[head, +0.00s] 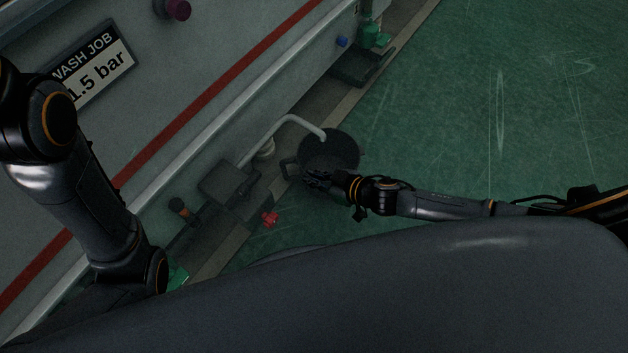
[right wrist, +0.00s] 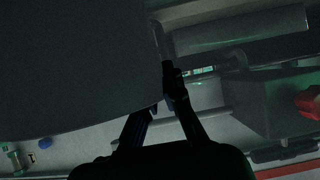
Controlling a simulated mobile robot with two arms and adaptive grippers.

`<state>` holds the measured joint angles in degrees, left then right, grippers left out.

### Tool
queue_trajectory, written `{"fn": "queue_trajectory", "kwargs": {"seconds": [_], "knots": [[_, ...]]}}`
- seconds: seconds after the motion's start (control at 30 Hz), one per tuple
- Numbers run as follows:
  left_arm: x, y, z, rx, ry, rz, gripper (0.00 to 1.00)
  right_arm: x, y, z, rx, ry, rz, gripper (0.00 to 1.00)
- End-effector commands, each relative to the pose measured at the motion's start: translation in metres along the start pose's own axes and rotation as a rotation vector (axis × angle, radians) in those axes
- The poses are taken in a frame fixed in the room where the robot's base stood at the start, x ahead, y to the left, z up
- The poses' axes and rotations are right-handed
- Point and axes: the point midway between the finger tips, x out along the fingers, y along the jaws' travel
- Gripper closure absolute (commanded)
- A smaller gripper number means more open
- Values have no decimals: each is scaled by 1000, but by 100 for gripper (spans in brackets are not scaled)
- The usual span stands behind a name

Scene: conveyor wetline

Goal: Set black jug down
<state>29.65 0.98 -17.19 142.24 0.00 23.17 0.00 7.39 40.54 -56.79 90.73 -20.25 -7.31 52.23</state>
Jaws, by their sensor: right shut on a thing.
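The black jug (head: 335,148) is in the middle of the head view, beside the grey wall unit. The end of a pale bent spout (head: 300,122) overlaps its top. My right gripper (head: 316,180) is at the jug's near side, shut on it. In the right wrist view the jug's dark side (right wrist: 80,70) fills the left, and my right gripper's fingers (right wrist: 170,95) meet at its edge. The exact grip point is too dark to tell. The jug's base is hidden from me. My left arm shows at the left of the head view, but its gripper does not.
A dark box (head: 228,182) is on the wall unit left of the jug, with a small red valve-like part (head: 270,218) below it. Another dark box (head: 360,65) and green fittings (head: 375,38) are farther along. The green floor (head: 500,110) on the right is clear.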

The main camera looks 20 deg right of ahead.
Motion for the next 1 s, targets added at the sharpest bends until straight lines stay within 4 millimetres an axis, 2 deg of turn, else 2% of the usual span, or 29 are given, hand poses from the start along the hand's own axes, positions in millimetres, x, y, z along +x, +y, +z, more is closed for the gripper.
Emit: {"fn": "queue_trajectory", "kwargs": {"seconds": [0.4, 0.43, 0.5, 0.53, 0.87, 0.97, 1.0], "knots": [[1, 1, -2, 1, 7, 3, 60, 2, 0, 3, -1, 2, 0, 100], [2, 1, -2, 1, 8, 3, 60, 2, 0, 3, -1, 1, 0, 86], [2, 1, -2, 1, 8, 3, 60, 2, 0, 3, -1, 0, 0, 72], [2, 1, -2, 1, 8, 3, 60, 2, 0, 3, -1, 0, 0, 70], [4, 0, -2, 1, 9, 3, 60, 0, 0, 0, -1, 1, 0, 70], [8, -1, 0, 0, 7, 1, 60, -11, 0, 0, 2, -2, 0, 70], [2, -2, 5, -2, -17, -7, 60, -18, 0, -1, 2, -3, -1, 70]]}}
